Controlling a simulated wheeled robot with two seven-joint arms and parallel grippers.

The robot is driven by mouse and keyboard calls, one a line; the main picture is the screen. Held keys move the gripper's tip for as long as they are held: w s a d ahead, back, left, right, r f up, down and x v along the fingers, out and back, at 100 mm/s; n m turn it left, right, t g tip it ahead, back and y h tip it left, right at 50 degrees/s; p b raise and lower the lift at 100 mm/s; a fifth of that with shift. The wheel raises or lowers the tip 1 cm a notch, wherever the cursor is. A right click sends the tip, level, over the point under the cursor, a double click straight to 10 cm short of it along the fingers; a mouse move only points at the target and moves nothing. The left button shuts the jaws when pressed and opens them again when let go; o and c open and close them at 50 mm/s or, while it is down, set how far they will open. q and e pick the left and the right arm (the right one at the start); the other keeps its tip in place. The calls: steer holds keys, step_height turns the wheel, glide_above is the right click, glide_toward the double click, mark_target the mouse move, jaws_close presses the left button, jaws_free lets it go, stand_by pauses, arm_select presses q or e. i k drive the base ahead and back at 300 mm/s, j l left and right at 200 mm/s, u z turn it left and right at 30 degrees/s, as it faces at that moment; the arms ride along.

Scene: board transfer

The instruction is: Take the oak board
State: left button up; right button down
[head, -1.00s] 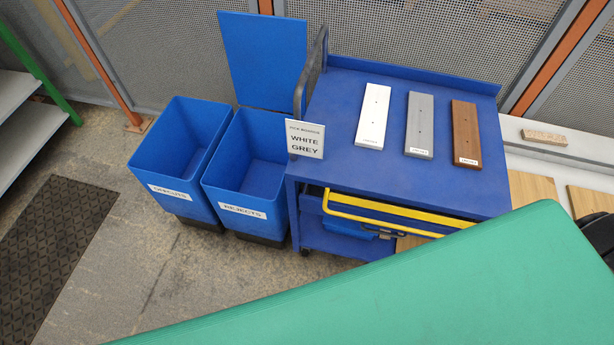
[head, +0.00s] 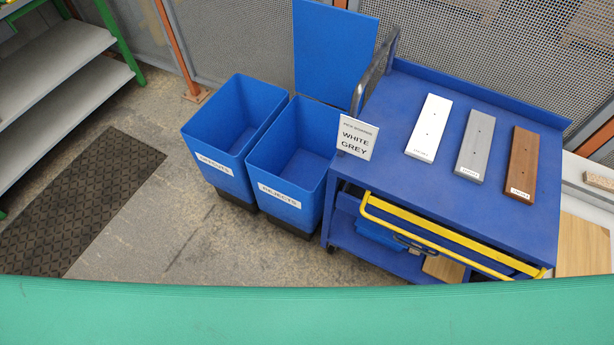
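Three narrow boards lie side by side on the blue cart (head: 400,172): a white board (head: 429,128), a grey board (head: 475,146) and a dark brown wooden board (head: 523,165). Each has small dark holes and a label too small to read. I cannot tell from the picture whether the brown one is oak. A light wood piece (head: 444,269) shows on the cart's lower level, partly hidden, and a light wood panel (head: 583,246) is at the right edge. Neither gripper is in view.
A sign (head: 357,138) on the cart reads WHITE GREY. Two blue bins stand left of it, one (head: 228,166) with a hard-to-read label, one (head: 280,196) labelled REJECTS. A yellow bar (head: 440,240) crosses the cart's front. A green surface (head: 300,315) fills the foreground.

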mark_target(585, 247)
steer(key=z, duration=2.1)
